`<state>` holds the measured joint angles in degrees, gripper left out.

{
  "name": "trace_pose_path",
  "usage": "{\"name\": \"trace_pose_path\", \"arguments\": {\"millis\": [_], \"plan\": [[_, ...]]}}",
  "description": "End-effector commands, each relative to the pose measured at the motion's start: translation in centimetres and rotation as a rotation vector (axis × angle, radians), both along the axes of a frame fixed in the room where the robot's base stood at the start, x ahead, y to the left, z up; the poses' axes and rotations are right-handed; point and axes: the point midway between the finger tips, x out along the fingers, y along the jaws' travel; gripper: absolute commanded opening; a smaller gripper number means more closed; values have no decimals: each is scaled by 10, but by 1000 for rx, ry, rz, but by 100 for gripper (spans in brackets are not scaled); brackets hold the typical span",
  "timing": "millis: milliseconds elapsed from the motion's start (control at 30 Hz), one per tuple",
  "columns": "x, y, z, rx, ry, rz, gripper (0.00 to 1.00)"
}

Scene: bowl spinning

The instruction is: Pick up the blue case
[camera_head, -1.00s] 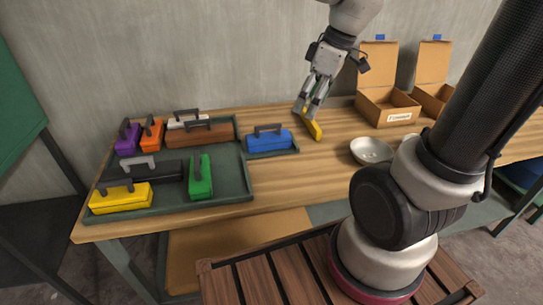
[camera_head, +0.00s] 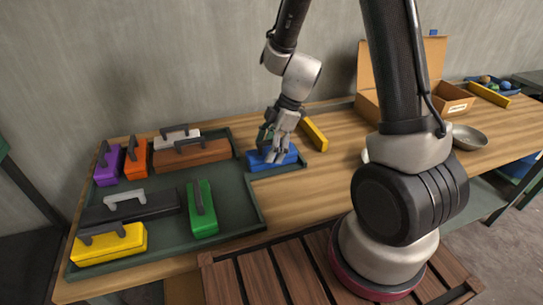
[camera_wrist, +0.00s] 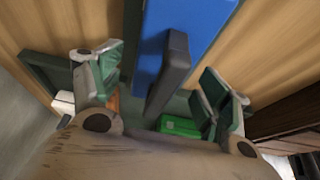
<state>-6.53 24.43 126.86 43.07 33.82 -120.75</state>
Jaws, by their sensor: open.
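In the wrist view my gripper (camera_wrist: 160,90) is open, one finger on each side of the handle and of the blue case (camera_wrist: 180,30). Contact between the fingers and the case cannot be told.
The green tray (camera_head: 240,185) holds several other cases: purple, orange, white, brown, black, yellow and green (camera_head: 201,210). A yellow bar (camera_head: 314,134) lies right of my gripper. A cardboard box (camera_head: 445,97) and a bowl (camera_head: 468,138) stand farther right. Bare table shows in front of the blue case.

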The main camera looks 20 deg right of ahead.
Motion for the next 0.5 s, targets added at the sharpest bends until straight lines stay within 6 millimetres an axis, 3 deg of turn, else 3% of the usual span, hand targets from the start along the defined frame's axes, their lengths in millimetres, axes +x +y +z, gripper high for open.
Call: {"name": "trace_pose_path", "arguments": {"millis": [133, 367, 500], "plan": [[1, 7, -14, 0, -1, 2, 77], [1, 7, -16, 0, -1, 1, 77], [1, 7, -16, 0, -1, 1, 53]]}}
